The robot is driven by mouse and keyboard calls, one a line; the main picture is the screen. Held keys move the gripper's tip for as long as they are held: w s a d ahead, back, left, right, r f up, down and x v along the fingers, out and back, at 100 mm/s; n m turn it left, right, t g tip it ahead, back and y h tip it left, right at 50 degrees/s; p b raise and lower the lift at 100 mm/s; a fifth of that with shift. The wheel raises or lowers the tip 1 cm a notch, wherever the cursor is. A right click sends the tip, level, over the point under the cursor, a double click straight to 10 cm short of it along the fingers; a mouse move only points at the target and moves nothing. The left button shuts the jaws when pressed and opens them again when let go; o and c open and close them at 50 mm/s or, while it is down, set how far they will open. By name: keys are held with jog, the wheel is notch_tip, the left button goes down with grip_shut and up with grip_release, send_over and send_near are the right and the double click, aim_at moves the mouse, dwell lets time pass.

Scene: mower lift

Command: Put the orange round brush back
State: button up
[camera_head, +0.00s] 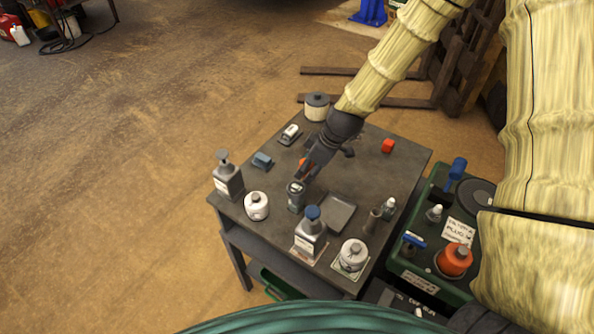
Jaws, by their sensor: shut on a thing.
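My gripper (305,171) reaches down over the middle of the dark grey table (385,180). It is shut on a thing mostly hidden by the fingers. An orange patch (303,164) shows at the fingers, which I take as the orange round brush; its shape is not clear. Just below the fingertips stands a dark grey cup-like holder (296,202) with a pale patch at its top. I cannot tell whether the brush touches it. A small orange-red block (387,146) lies apart at the back right of the table.
Close around stand a white round jar (256,207), a blue-capped bottle (311,236), a grey pump bottle (227,180) and a grey tray (338,214). Another white jar (352,258) is at the front. A green crate (423,250) stands right of the table.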

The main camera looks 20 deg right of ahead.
aim_at(301, 161)
jog(key=shift+w+a+p, duration=0.15)
jog(key=shift+w+a, duration=0.25)
jog(key=shift+a, duration=0.2)
jog(key=shift+w+a+p, duration=0.15)
jog(key=shift+w+a, duration=0.2)
jog(key=shift+a, duration=0.25)
jog(key=shift+w+a+f, duration=0.15)
jog(key=shift+a+f, duration=0.1)
jog(key=shift+f+p, duration=0.75)
jog(key=shift+f, duration=0.9)
jog(key=shift+f, duration=0.2)
jog(key=o, duration=1)
jog(key=shift+r, duration=0.3)
jog(key=shift+b+v, duration=1.55)
jog(key=shift+v, duration=4.35)
